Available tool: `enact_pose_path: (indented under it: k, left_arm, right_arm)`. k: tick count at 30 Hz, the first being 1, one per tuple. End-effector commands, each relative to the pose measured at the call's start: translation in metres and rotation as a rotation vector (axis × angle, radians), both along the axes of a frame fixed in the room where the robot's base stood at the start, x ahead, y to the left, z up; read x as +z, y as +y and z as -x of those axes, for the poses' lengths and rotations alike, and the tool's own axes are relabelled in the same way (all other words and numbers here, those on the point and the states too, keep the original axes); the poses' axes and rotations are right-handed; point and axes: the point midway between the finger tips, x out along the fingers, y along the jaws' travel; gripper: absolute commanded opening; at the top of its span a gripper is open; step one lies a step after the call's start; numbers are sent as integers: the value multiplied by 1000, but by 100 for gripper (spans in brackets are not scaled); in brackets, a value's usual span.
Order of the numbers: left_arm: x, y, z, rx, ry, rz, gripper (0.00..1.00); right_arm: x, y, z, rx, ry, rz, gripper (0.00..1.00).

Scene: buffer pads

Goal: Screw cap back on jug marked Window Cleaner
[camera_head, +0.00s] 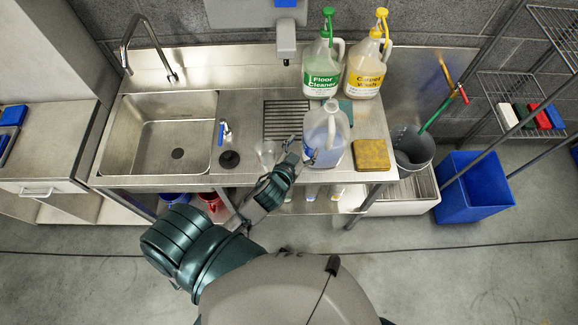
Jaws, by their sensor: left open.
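A translucent jug (325,135) with bluish liquid stands upright near the front edge of the steel counter; its label is mostly turned away or hidden, so I cannot read it. Its pale top shows at the back, and I cannot tell whether a cap sits on it. I cannot make out a separate loose cap. My left gripper (301,152) is open just left of the jug, at its lower side. Its fingers are close to the jug, and I cannot tell whether they touch it. My right gripper is not in view.
Behind the jug stand the green Floor Cleaner jug (322,72) and the yellow Carpet Wash jug (362,75), both with pumps. A yellow sponge (372,154) lies to the right. A sink (160,135) is at left, and a grey bucket (413,148) stands beyond the right end.

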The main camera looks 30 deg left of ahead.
Motion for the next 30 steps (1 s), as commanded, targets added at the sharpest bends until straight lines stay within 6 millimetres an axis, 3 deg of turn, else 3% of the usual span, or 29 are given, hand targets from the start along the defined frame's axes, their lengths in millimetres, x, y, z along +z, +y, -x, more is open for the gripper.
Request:
enact_pose_path:
  k: [1, 3, 6, 9, 13, 16, 18, 22, 26, 30]
  left_arm:
    - [27, -10, -18, -44, -128, -12, 76]
    - [70, -29, -33, -128, -319, -21, 76]
    - [125, -65, -39, -298, -562, -43, 76]
    - [165, -108, -29, -520, -759, -84, 76]
    - [183, -163, 0, -868, -910, -175, 76]
    - [168, -194, 24, -1158, -926, -282, 76]
    - [146, -206, 37, -1355, -878, -375, 76]
    - [90, -201, 48, -1670, -662, -580, 76]
    - [35, -159, 41, -1864, -308, -798, 76]
    - [-2, -84, 21, -1904, 157, -1008, 76]
  right_arm:
    - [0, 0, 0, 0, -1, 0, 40]
    - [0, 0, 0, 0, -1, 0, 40]
    - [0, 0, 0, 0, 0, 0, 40]
    - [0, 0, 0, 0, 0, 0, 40]
    - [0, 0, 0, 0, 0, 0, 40]
    - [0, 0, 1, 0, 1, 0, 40]
    - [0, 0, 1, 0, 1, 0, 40]
    - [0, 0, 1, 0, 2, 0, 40]
    - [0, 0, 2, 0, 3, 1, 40]
    - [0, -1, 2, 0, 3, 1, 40]
